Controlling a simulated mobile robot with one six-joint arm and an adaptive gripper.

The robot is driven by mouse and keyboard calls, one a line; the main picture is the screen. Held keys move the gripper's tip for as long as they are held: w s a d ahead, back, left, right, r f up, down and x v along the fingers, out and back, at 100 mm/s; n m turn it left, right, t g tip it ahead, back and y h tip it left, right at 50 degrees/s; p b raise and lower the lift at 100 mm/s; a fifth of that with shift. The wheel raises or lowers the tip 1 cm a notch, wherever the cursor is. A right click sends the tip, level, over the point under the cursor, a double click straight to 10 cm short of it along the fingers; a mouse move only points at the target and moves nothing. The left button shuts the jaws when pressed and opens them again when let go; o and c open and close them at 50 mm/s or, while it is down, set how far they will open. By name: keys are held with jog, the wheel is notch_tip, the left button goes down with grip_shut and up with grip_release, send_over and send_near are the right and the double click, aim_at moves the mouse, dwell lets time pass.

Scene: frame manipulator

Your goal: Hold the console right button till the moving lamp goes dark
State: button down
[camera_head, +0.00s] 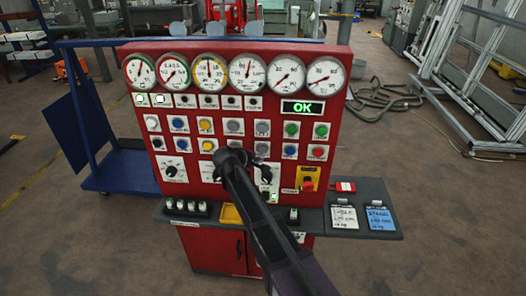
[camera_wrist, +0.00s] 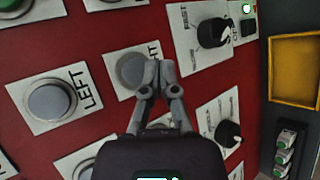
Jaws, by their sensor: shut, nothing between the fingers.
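The console (camera_head: 345,75) is a red upright panel with gauges, lamps, buttons and knobs. In the wrist view, the right button (camera_wrist: 129,69) is a round grey button on a white plate, its label partly covered. My gripper (camera_wrist: 158,68) is shut and empty, its fingertips over the button's edge; I cannot tell whether they touch or press it. The left button (camera_wrist: 50,101) is clear beside it. In the head view my arm hides the right button.
Two black knobs (camera_wrist: 214,33) (camera_wrist: 229,132) stand out close to the fingers. A yellow tray (camera_head: 231,215) sits on the console's ledge. A red emergency button (camera_head: 308,184) is to the right. The display (camera_head: 303,108) reads OK.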

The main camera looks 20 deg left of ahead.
aim_at(264, 153)
jog(key=shift+w+a, duration=0.25)
jog(key=shift+w, duration=0.85)
jog(key=shift+w+a, duration=0.2)
jog(key=shift+w, duration=0.6)
dwell(2.6)
jog(key=shift+s, duration=0.2)
dwell(2.5)
jog(key=shift+s+d, duration=0.2)
jog(key=shift+s, duration=0.5)
